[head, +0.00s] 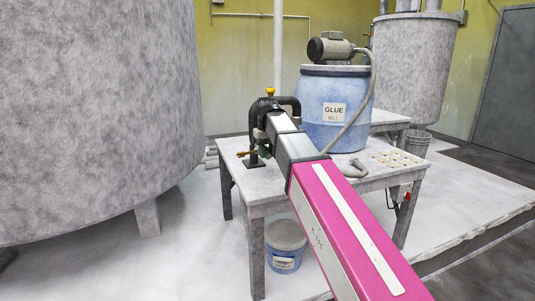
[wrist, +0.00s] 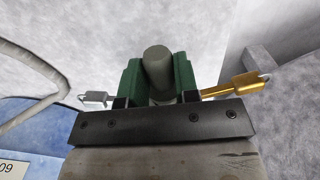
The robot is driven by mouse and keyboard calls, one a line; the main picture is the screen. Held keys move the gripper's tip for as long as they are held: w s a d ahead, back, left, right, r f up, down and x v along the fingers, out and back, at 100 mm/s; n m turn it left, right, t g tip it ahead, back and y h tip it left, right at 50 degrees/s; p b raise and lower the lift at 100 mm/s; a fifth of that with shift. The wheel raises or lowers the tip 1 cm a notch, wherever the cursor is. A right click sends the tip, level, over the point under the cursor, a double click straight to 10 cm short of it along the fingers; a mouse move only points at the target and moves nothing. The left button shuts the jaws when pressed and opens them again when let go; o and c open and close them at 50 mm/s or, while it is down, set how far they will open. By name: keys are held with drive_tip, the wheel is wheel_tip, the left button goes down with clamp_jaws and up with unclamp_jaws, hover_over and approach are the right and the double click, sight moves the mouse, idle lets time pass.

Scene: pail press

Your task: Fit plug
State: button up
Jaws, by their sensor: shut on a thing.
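My gripper (head: 264,151) is above the left end of the white table, its tip partly hidden by my arm in the head view. In the wrist view its two green fingers (wrist: 158,82) are shut on a grey round-ended plug (wrist: 157,62), which stands out between them. A silver fitting (wrist: 94,98) shows at the left of the fingers and a brass fitting (wrist: 236,86) at the right. In the head view, a black frame (head: 292,104) with an orange knob (head: 270,91) rises at my wrist. I cannot tell whether the plug touches anything.
A blue glue barrel (head: 320,112) with a motor (head: 328,47) and grey hose (head: 364,105) stands on the table (head: 275,196). Pale pieces (head: 397,158) lie at its right. A pail (head: 286,241) is underneath. A large tank (head: 95,110) fills the left.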

drive_tip(key=shift+w+a, duration=0.3)
drive_tip(key=shift+w, duration=0.4)
drive_tip(key=o, duration=1)
drive_tip(key=shift+r, duration=0.1)
